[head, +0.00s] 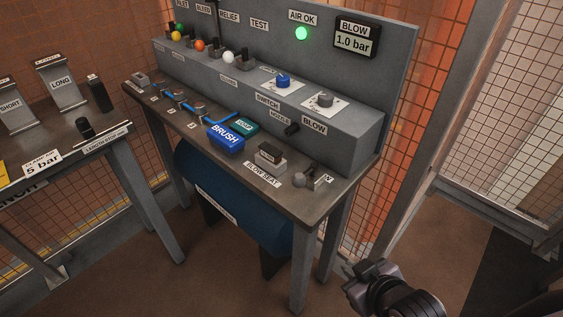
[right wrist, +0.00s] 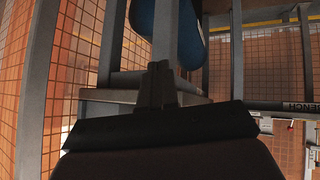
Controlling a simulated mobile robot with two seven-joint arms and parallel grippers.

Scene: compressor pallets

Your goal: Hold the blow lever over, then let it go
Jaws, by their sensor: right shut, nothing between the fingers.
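A grey knob or lever (head: 325,99) sits on a white plate on the sloped console, above the label BLOW (head: 315,127). A small grey fitting with a round ball end (head: 300,181) lies at the bench's right front corner. I cannot tell for sure which of these is the blow lever. The BLOW display (head: 354,40) reads 1.0 bar. My right gripper (head: 356,272) is low in front of the bench, to the right of its front leg, apart from both. Its fingers (right wrist: 158,84) are shut and empty in the right wrist view. My left gripper is not in view.
The console (head: 215,79) also carries a blue knob (head: 283,81) and several coloured buttons. A blue BRUSH block (head: 225,137) and a BLOW SEAT block (head: 269,156) are on the bench (head: 240,170). A blue tank (head: 235,205) is underneath. Floor at right is free.

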